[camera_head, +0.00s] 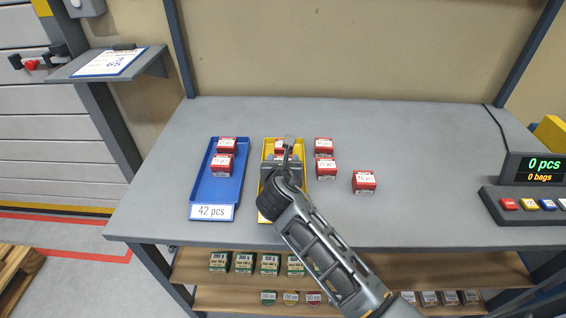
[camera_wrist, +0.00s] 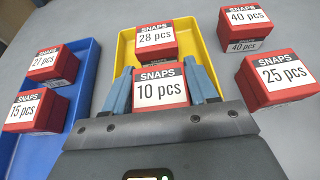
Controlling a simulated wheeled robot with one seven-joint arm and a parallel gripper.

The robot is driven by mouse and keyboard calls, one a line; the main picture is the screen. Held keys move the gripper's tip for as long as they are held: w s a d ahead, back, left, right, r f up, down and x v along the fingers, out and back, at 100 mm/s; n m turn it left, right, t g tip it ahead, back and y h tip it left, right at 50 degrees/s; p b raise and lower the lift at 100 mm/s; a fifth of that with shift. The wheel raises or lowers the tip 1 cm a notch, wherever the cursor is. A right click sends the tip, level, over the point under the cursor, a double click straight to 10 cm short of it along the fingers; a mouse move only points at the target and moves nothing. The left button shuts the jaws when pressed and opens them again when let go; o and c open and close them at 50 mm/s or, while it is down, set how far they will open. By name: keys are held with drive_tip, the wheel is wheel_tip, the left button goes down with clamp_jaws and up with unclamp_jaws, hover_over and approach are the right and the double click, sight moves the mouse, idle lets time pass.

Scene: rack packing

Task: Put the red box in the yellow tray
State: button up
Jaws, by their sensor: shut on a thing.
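A red box labelled 10 pcs (camera_wrist: 160,88) is between the blue-tipped fingers of my gripper (camera_wrist: 163,90), which is shut on it. The yellow tray (camera_head: 267,200) stands on the grey table right of the blue tray, and my gripper is over it, hiding much of it in the head view. Another red box labelled 28 pcs (camera_wrist: 155,38) sits at the tray's far end, just beyond the held box. I cannot tell whether the held box touches the tray floor.
The blue tray (camera_head: 203,190), tagged 42 pcs, holds two red boxes, 27 pcs (camera_wrist: 53,66) and 15 pcs (camera_wrist: 37,110). Right of the yellow tray stand boxes 40 pcs (camera_wrist: 245,28), 25 pcs (camera_wrist: 276,78) and another red box (camera_head: 364,181). The table's right half is mostly clear up to a display panel (camera_head: 533,170).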

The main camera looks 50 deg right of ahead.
drive_tip(key=shift+f, duration=0.2)
drive_tip(key=o, duration=1.1)
drive_tip(key=shift+s+a+r, duration=0.1)
drive_tip(key=shift+a+r, duration=0.05)
drive_tip(key=v, duration=1.1)
drive_tip(key=shift+s+a+r, duration=0.1)
drive_tip(key=shift+s+a, duration=0.1)
